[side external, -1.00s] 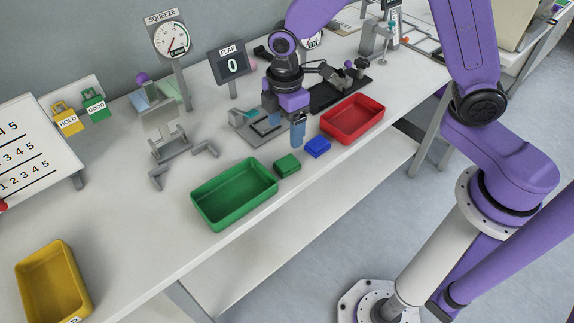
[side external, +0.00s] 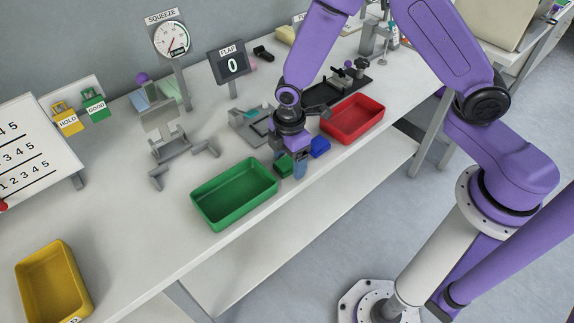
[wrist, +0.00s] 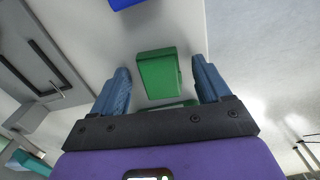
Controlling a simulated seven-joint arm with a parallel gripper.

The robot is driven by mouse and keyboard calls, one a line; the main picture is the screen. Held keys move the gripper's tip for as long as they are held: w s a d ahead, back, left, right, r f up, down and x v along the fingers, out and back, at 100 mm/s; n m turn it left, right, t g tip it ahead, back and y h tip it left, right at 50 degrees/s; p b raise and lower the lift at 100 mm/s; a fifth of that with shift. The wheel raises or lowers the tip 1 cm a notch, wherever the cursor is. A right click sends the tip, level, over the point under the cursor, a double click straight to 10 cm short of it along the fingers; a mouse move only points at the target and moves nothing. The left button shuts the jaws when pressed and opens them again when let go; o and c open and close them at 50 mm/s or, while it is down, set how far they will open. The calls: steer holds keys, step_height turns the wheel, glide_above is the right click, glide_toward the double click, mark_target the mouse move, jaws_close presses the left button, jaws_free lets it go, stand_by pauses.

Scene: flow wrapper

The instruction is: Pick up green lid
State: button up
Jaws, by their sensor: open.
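The green lid (side external: 283,171) is a small green block-like piece on the table, beside the right end of the green tray (side external: 207,213). My gripper (side external: 293,165) is over it, pointing down, and partly hides it in the side view. In the wrist view the green lid (wrist: 158,75) shows between the two blue fingers of my open gripper (wrist: 160,68). There is a gap on each side, so the fingers do not appear to grip it. A second green edge (wrist: 178,104) shows below it, partly hidden by my gripper; I cannot tell what it belongs to.
A blue block (side external: 319,147) lies just right of the lid, with a red tray (side external: 371,137) beyond it. A grey fixture (side external: 243,118) stands behind my gripper, and grey brackets (side external: 170,150) stand to the left. The table's front edge is close to the lid.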

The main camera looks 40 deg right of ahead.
steer(key=c, duration=1.1)
steer(key=shift+r, duration=0.1)
